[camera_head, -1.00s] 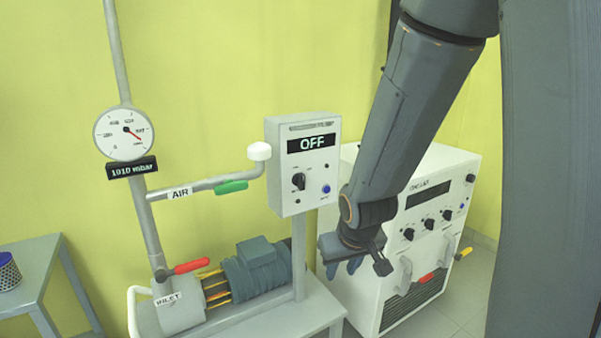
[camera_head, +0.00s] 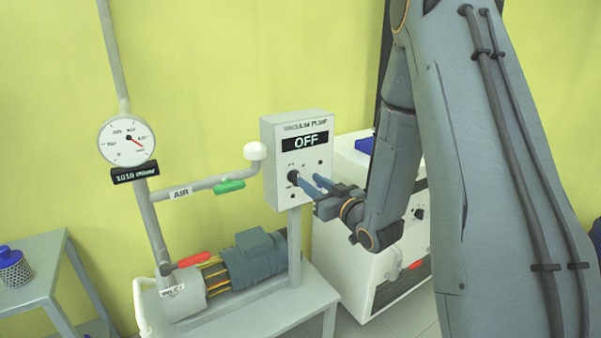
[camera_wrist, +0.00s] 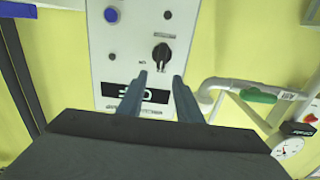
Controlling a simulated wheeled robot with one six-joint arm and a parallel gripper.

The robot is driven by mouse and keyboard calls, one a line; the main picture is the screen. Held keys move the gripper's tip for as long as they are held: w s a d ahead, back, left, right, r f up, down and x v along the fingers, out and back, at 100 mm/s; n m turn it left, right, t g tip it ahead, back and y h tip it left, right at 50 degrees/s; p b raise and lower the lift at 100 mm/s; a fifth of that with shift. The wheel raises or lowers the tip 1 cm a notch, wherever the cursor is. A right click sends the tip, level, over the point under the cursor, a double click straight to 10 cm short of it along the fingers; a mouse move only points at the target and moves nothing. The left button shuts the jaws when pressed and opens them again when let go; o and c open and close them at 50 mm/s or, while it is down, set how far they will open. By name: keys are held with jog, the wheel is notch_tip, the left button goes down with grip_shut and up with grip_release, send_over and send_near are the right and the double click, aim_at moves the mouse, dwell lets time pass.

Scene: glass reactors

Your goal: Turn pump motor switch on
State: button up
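The vacuum pump control box (camera_head: 283,185) stands on a post, and its display (camera_head: 306,142) reads OFF. A black rotary switch (camera_head: 293,177) is on its front, lower left; it also shows in the wrist view (camera_wrist: 161,55), where the box appears upside down. My gripper (camera_head: 312,183) is in front of the box, just right of the switch, with its blue fingers pointing at the panel. In the wrist view the fingers (camera_wrist: 161,78) are apart with nothing between them, and the switch lies just beyond the tips. I cannot tell whether a fingertip touches the panel.
A pressure gauge (camera_head: 127,141) and a pipe with a green-handled AIR valve (camera_head: 229,187) are left of the box. The pump motor (camera_head: 254,263) with a red-handled valve (camera_head: 193,260) sits below. A white instrument cabinet (camera_head: 340,262) stands behind my arm at right.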

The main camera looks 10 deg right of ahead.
aim_at(298, 173)
jog(key=p+x, duration=0.1)
jog(key=x, duration=0.5)
jog(key=shift+w+a+p, duration=0.1)
jog(key=shift+w+p, duration=0.2)
jog(key=shift+f, duration=0.1)
grip_shut()
